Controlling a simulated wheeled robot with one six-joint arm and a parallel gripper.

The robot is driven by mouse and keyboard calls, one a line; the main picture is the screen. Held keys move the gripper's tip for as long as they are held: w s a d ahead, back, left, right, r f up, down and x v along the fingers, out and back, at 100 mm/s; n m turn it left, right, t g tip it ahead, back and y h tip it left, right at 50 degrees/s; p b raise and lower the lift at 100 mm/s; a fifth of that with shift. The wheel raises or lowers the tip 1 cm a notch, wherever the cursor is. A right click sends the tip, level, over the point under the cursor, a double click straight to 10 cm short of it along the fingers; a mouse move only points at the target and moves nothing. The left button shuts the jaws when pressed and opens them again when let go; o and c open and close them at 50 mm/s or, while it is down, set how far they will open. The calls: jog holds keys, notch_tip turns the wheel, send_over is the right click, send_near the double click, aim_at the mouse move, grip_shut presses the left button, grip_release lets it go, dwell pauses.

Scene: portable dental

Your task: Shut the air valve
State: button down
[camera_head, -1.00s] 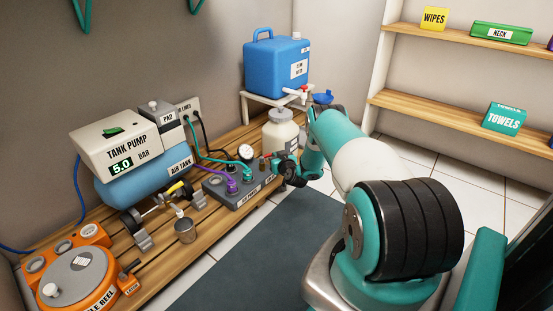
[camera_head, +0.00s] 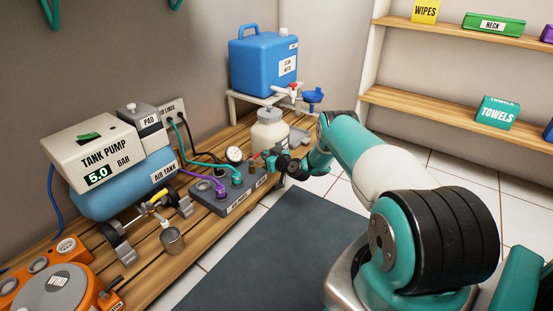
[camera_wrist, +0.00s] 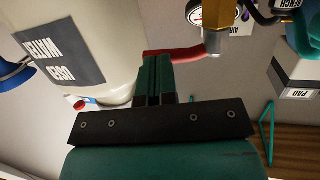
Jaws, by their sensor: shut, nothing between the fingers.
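A brass valve with a red lever (camera_wrist: 172,53) shows at the top of the wrist view, the lever reaching left from the brass body (camera_wrist: 215,15). In the head view the brass body (camera_head: 251,168) stands at the right end of the grey control panel (camera_head: 226,201), with the red lever mostly hidden by my gripper. My gripper (camera_wrist: 155,62) is shut and empty, its fingertips right at the lever's middle to left part. I cannot tell if they touch it. My gripper (camera_head: 268,159) also shows beside the panel's right end in the head view.
A white used-water bottle (camera_wrist: 80,50) stands close beside my gripper. A blue water jug (camera_head: 262,65) stands behind. The dark mat is clear.

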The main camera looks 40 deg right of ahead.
jog(key=shift+w+d, duration=0.1)
jog(key=shift+w, duration=0.2)
jog(key=shift+w+d+r, duration=0.1)
jog(key=shift+w+r, duration=0.05)
dwell(0.4)
jog(key=s+d+r+p, duration=0.1)
jog(key=s+p, duration=0.3)
jog(key=s, duration=0.2)
jog(key=s+d+r+p, duration=0.1)
jog(key=s+d+p, duration=0.1)
jog(key=s+p, duration=0.2)
jog(key=shift+s+d+r+p, duration=0.15)
jog(key=shift+s+r+p, duration=0.15)
jog(key=shift+s, duration=1.5)
